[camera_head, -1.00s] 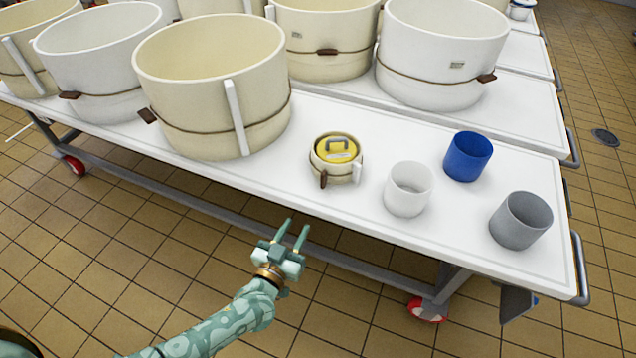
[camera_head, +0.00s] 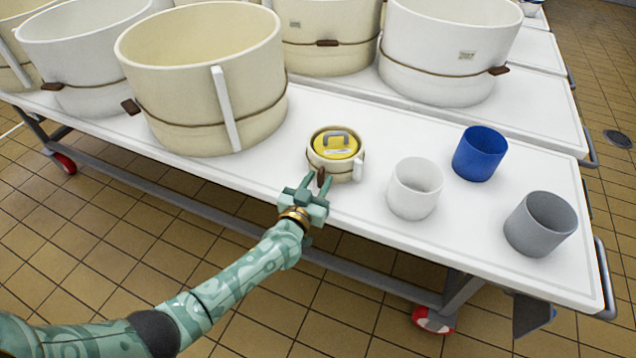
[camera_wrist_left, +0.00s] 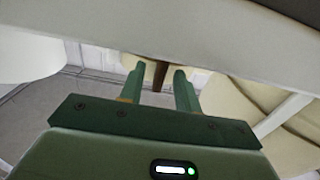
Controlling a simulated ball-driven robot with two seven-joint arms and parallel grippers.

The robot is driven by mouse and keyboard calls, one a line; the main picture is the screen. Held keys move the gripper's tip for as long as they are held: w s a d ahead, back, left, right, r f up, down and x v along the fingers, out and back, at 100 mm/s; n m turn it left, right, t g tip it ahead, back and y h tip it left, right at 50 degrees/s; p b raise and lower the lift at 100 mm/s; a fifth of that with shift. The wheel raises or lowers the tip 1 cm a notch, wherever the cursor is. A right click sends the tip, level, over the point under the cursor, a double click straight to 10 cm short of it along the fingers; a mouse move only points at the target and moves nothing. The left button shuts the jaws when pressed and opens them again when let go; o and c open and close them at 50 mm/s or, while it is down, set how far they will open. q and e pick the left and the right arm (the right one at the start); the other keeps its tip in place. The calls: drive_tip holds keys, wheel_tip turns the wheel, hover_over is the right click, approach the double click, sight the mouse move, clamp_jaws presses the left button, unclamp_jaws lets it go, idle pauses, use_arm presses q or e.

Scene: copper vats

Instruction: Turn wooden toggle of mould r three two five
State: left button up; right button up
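A small cream mould (camera_head: 349,172) with a yellow disc and a grey handle inside stands near the table's front edge. Its brown wooden toggle (camera_head: 321,177) points toward me at its front left. My left gripper (camera_head: 317,181) is open at the table edge, its two fingers on either side of the toggle. In the left wrist view the toggle (camera_wrist_left: 160,76) shows between the open fingers (camera_wrist_left: 158,86), with a gap on each side. Whether the fingers touch it I cannot tell. My right gripper is not in view. The mould's number is not readable.
A white cup (camera_head: 414,188), a blue cup (camera_head: 480,153) and a grey cup (camera_head: 540,224) stand right of the mould. A large cream mould (camera_head: 200,90) stands to its left. The white table (camera_head: 260,170) has bare room between them.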

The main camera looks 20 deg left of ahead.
use_arm(q)
clamp_jaws()
